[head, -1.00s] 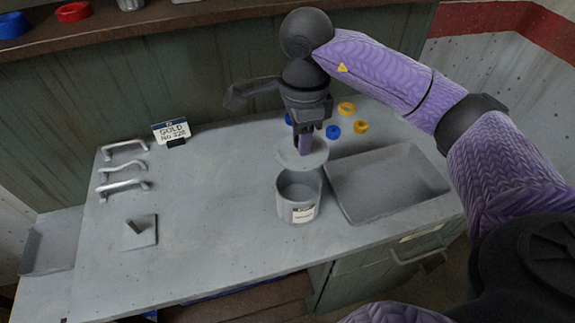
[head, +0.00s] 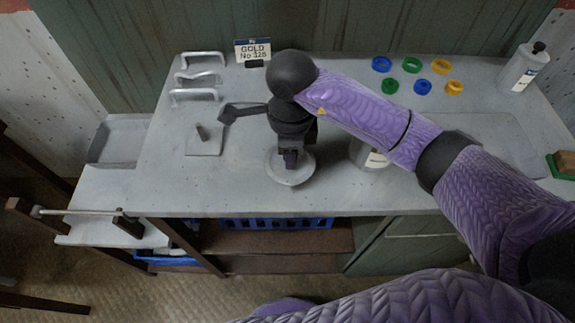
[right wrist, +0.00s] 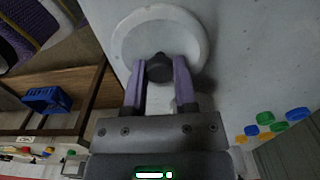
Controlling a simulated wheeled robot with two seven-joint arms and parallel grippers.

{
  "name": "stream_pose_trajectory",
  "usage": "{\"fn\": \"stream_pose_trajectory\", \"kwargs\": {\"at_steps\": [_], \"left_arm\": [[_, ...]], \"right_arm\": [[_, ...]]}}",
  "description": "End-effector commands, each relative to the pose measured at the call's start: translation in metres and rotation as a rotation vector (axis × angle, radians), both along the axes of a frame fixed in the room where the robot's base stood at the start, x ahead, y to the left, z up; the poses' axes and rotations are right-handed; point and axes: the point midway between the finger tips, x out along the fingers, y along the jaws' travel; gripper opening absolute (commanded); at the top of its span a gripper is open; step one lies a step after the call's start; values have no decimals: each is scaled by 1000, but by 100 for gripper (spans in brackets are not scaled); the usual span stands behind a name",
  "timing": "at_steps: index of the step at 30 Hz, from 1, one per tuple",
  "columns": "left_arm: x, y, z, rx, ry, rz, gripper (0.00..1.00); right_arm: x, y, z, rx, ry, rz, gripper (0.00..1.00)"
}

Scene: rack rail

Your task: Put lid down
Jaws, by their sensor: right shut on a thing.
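The round pale grey lid (head: 290,170) is at the front middle of the worktop in the head view. My right gripper (head: 290,160) points down over it. In the right wrist view the two purple fingers of the gripper (right wrist: 160,75) are shut on the dark knob (right wrist: 159,66) of the lid (right wrist: 130,40). The lid looks level and at or very near the worktop; I cannot tell whether it touches. The pale canister (head: 368,156) with a white label stands to the right of the lid, partly hidden behind my right arm. My left gripper is not in view.
A square plate with a peg (head: 204,143) lies left of the lid. Several metal handles (head: 195,95), a GOLD sign (head: 253,50), coloured rings (head: 412,65) and a bottle (head: 523,68) stand farther back. The worktop's front edge (head: 300,213) is close to the lid.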

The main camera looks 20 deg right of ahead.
Motion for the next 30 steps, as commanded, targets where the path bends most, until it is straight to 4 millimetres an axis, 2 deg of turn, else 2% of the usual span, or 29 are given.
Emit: {"fn": "stream_pose_trajectory", "kwargs": {"at_steps": [4, 6, 15, 16, 20, 27, 30], "left_arm": [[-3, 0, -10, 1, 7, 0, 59], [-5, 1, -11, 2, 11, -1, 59], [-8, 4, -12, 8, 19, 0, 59], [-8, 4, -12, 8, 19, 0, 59], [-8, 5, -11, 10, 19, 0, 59], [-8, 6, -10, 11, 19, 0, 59], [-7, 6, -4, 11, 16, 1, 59]], "right_arm": [[-1, 0, -30, 0, 5, 0, 0], [-1, 0, -37, 0, 2, 0, 0], [0, 0, -39, 0, -1, 1, 0], [0, 0, -38, 0, -1, 1, 41], [0, 0, -37, 0, 0, 1, 68], [0, 0, -36, 0, 0, 1, 70], [0, 0, -22, 1, -3, 1, 70]]}}
